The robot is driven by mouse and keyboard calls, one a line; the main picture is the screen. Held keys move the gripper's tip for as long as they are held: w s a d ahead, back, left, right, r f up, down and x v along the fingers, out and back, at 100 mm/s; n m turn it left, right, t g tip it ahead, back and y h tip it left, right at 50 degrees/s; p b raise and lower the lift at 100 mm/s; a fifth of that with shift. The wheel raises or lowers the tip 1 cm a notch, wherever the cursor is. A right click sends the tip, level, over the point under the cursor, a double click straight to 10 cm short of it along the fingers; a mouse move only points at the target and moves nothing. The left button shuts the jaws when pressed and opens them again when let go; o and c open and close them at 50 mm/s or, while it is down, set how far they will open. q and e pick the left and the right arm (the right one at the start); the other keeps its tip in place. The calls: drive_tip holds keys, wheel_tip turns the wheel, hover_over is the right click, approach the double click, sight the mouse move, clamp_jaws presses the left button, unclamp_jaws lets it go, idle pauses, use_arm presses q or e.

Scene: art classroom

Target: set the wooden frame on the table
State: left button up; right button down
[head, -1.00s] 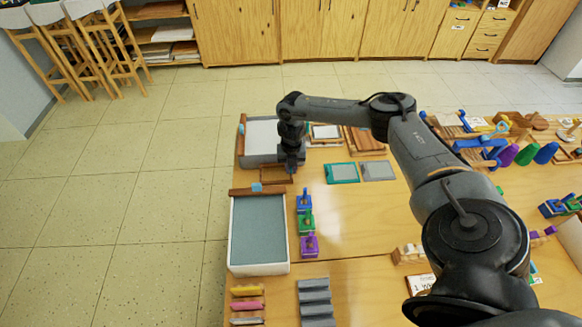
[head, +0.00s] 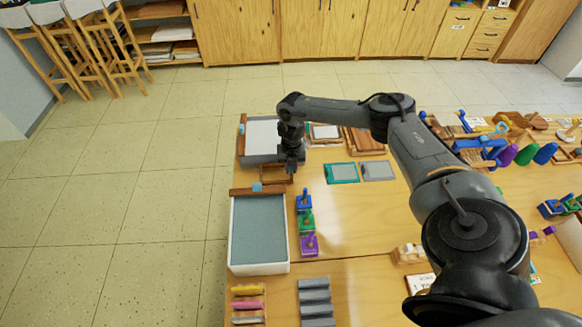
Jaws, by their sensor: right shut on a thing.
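The small brown wooden frame (head: 272,178) is at the left part of the table (head: 345,215), between the two big trays. My right arm reaches in from the right, and my right gripper (head: 291,168) points down at the frame's right end, shut on it. The gripper and wrist hide part of that end. I cannot tell whether the frame touches the table or is held just above it. My left gripper is not in view.
A blue-grey tray (head: 258,236) lies in front of the frame, a grey-white tray (head: 262,135) behind it. Knobbed blocks (head: 306,222) stand to the front right. Teal (head: 341,173) and grey (head: 377,170) panels lie farther right. Bare tabletop lies between blocks and panels.

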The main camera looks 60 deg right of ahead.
drive_tip(key=shift+f, duration=0.35)
drive_tip(key=shift+f, duration=0.25)
idle(0.6)
idle(0.7)
drive_tip(key=shift+f, duration=0.45)
idle(0.4)
idle(0.4)
drive_tip(key=c, duration=1.1)
unclamp_jaws()
drive_tip(key=shift+o, duration=0.2)
